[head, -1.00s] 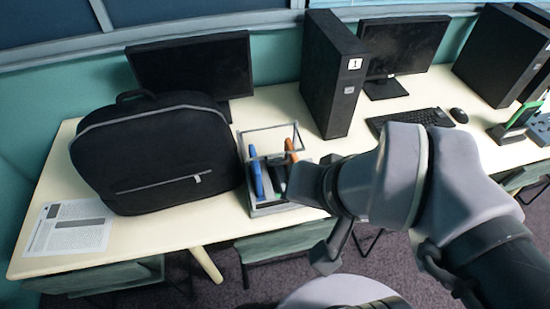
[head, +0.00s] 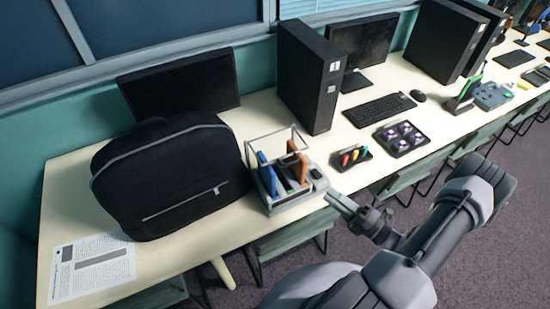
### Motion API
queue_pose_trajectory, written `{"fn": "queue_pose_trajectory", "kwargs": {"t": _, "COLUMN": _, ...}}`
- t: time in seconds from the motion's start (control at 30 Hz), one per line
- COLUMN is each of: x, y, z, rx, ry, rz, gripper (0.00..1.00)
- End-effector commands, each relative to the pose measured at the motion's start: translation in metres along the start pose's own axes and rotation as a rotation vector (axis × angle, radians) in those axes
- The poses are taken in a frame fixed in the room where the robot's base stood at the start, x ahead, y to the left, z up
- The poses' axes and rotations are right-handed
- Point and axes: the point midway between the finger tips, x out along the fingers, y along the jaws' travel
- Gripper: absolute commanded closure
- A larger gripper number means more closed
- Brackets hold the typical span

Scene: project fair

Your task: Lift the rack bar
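The rack (head: 290,204) is a small light grey tray near the table's front edge, just right of the black backpack. A thin grey rack bar (head: 271,133) stands raised above it as a wire frame. A blue item (head: 265,172) and orange items (head: 297,162) stand in the rack, with darker things between them. My gripper (head: 331,196) is right of the rack and lower than the bar, near the table edge, apart from the bar. I cannot tell whether its fingers are open or shut; nothing shows held in it.
The black backpack (head: 170,180) stands close left of the rack. A computer tower (head: 309,80) and monitor (head: 362,48) are behind. A small tray of coloured items (head: 352,158), a fan panel (head: 401,138) and a keyboard (head: 379,110) lie to the right. A printed sheet (head: 92,266) lies front left.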

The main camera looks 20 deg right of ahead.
Motion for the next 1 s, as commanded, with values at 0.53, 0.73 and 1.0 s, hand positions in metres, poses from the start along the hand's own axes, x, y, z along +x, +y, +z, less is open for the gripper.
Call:
{"fn": "queue_pose_trajectory", "kwargs": {"t": 0.53, "x": 0.128, "y": -0.004, "z": 0.002, "rx": 0.02, "ry": -0.018, "rz": 0.006, "gripper": 0.69}}
{"fn": "queue_pose_trajectory", "kwargs": {"t": 0.73, "x": 0.161, "y": -0.004, "z": 0.003, "rx": 0.019, "ry": -0.021, "rz": 0.005, "gripper": 0.69}}
{"fn": "queue_pose_trajectory", "kwargs": {"t": 1.0, "x": 0.171, "y": -0.003, "z": 0.004, "rx": 0.019, "ry": -0.022, "rz": 0.005, "gripper": 0.69}}
